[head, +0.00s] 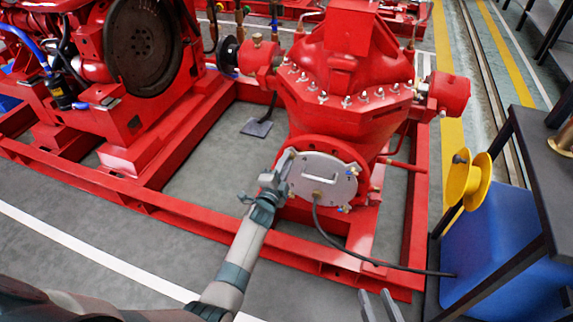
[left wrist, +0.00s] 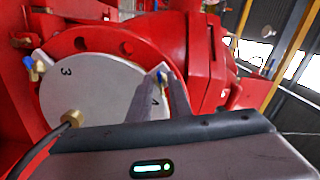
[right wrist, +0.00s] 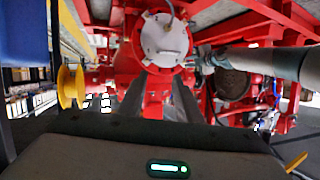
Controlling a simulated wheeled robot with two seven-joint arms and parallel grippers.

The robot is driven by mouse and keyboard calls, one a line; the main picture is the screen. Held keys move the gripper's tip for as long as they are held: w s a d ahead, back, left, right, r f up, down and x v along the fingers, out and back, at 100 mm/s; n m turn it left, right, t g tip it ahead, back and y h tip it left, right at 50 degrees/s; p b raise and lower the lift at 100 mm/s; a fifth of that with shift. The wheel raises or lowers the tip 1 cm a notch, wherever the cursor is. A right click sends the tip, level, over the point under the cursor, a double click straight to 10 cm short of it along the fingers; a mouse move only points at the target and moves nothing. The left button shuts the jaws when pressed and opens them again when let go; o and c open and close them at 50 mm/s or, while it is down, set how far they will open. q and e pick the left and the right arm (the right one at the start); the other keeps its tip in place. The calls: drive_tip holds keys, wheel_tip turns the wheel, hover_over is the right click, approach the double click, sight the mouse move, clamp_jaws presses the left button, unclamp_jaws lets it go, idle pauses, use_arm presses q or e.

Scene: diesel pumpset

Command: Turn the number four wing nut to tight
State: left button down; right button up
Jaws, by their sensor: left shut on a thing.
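A round grey plate (head: 322,180) with a handle covers the red pump's flange; it also shows in the left wrist view (left wrist: 100,95), marked 3 and 4. My left gripper (head: 288,160) is at the plate's left rim in the head view. In the left wrist view its fingers (left wrist: 166,75) are shut on the number four wing nut (left wrist: 163,73), beside the mark 4. The number three wing nut (left wrist: 34,72) is at the opposite rim. My right gripper (head: 379,305) is open and empty, away from the plate.
A black hose (head: 335,238) runs from the plate's brass fitting (left wrist: 72,117) over the red base frame (head: 290,252). A yellow reel (head: 468,182), blue box (head: 505,245) and dark table stand at right. The plate (right wrist: 165,38) shows ahead in the right wrist view.

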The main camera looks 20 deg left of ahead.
use_arm(q)
drive_tip(key=shift+m, duration=1)
use_arm(e)
drive_tip(key=shift+w+a+r+t, duration=0.2)
drive_tip(key=shift+r+t, duration=0.25)
drive_tip(key=shift+r, duration=0.25)
drive_tip(key=shift+w+a+r+t, duration=0.2)
drive_tip(key=shift+r+t, duration=0.25)
drive_tip(key=shift+r, duration=0.25)
use_arm(q)
drive_tip(key=c, duration=2)
unclamp_jaws()
use_arm(e)
drive_tip(key=shift+y, duration=0.3)
use_arm(q)
drive_tip(key=shift+s, duration=0.1)
